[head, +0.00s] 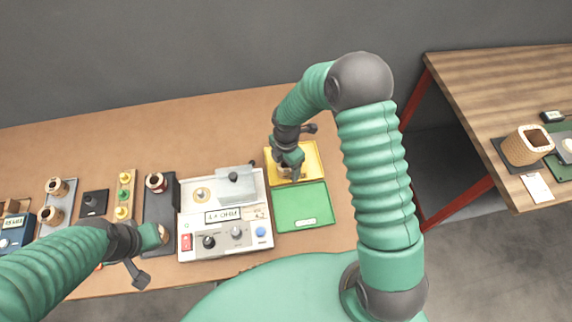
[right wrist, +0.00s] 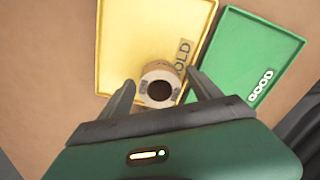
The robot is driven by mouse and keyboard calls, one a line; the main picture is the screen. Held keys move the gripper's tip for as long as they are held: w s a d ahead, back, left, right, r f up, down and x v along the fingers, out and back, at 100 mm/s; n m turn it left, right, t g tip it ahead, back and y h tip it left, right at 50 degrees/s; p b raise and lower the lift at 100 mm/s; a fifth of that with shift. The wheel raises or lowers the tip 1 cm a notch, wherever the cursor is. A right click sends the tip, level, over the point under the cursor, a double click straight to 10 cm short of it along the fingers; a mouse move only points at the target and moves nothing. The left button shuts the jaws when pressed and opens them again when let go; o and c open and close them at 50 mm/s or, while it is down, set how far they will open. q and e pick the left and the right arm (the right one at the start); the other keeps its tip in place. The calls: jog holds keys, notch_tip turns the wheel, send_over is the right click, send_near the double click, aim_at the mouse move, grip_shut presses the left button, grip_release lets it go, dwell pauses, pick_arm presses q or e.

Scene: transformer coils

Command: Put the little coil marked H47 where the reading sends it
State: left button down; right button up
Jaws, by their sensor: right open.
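A small tan coil (right wrist: 158,84) stands on the yellow tray marked HOLD (right wrist: 143,30), at its near edge; its label is too small to read. The yellow tray also shows in the head view (head: 312,160). My right gripper (head: 290,172) is over this tray, and in the right wrist view its open fingers (right wrist: 161,78) are on either side of the coil. The green tray marked GOOD (right wrist: 240,55) lies beside it, empty, and shows in the head view (head: 290,213). The tester (head: 190,222) has a lit display (head: 222,216) I cannot read clearly. My left gripper (head: 140,262) is near the front edge.
Other coils (head: 156,182) stand on dark and grey holders at the left. A second table at the right holds a large coil (head: 527,146). Bare wood lies behind the trays.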

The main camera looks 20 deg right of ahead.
notch_tip(320, 180, up, 12)
jog(key=s+r+m+t, duration=0.2)
jog(key=s+m, duration=1.1)
jog(key=m, duration=0.7)
jog(key=shift+a+r+m+t, duration=0.25)
jog(key=shift+a+m+t, duration=0.05)
jog(key=shift+a+m, duration=0.15)
jog(key=shift+s, duration=0.15)
